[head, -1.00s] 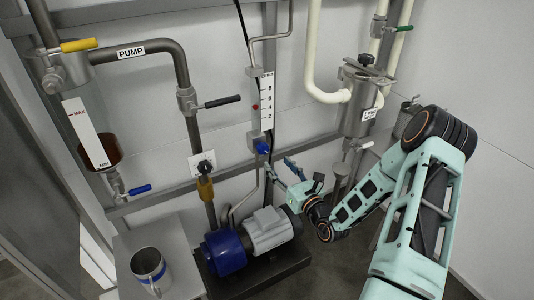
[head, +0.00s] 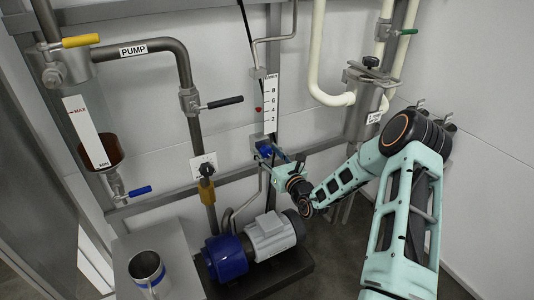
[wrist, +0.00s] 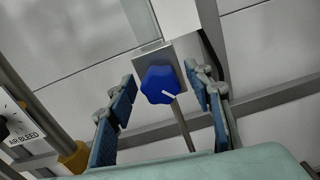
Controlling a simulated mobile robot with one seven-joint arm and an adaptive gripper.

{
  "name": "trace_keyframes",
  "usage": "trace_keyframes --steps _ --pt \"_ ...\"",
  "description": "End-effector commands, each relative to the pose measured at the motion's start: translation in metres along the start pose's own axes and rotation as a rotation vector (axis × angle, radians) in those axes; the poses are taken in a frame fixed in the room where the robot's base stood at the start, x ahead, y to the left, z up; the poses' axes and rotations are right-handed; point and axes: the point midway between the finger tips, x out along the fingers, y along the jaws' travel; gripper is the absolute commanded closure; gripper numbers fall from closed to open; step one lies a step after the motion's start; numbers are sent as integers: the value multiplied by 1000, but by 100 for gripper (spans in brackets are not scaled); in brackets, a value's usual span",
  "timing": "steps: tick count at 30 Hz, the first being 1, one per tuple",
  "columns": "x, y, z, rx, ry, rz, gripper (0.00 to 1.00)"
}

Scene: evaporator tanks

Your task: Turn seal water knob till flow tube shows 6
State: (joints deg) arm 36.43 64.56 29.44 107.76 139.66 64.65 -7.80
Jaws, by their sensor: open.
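The blue seal water knob (wrist: 160,86) sits on a grey block below the flow tube, its white mark pointing to the lower right in the wrist view. My gripper (wrist: 160,77) is open, with one blue-padded finger to each side of the knob and gaps to both. In the head view the knob (head: 266,147) is partly hidden by my gripper (head: 271,156). The flow tube scale (head: 270,103) stands above it, with several numbers. The small red float (head: 258,109) is about level with the 4.
A blue and grey pump (head: 255,245) stands below my gripper. An air bleed valve (head: 206,169) is left of the knob. A grey rail runs behind. A metal mug (head: 147,269) stands on a surface at lower left.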

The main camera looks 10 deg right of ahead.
Motion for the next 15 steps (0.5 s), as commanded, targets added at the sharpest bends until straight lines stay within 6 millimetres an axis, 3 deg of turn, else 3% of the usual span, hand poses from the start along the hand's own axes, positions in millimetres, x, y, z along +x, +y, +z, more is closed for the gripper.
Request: trace_keyframes --steps 2,11,15 --pt "0 0 0 0 0 0 60" --pt "0 0 0 0 0 0 93" --pt "0 0 1 10 0 0 95"
